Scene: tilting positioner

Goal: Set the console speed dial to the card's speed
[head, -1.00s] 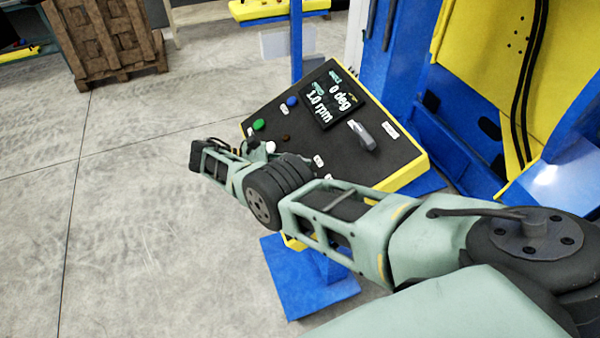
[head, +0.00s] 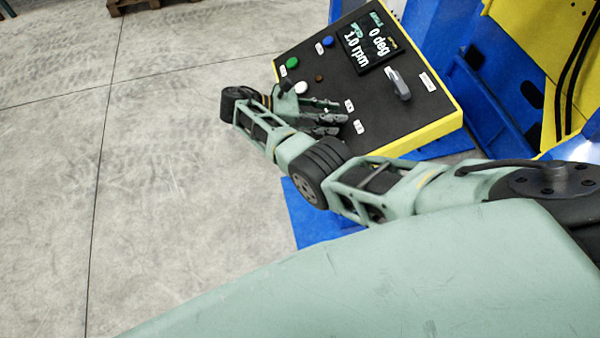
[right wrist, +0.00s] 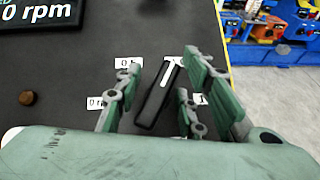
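The console (head: 385,127) has a tilted black face with yellow edges. Its display (head: 368,41) reads 0 deg and 1.0 rpm. My right gripper (head: 336,117) is over the lower part of the console face. In the right wrist view, a black dial with a white pointer mark (right wrist: 158,98) lies between the fingers, with gaps visible on both sides, so the gripper is open around it. Small white labels (right wrist: 128,63) sit by the dial, partly covered by the fingers. In the head view the gripper hides the dial. I see no speed card. My left gripper is out of view.
Blue and yellow machine structure (head: 492,97) stands to the right. The floor at left is clear.

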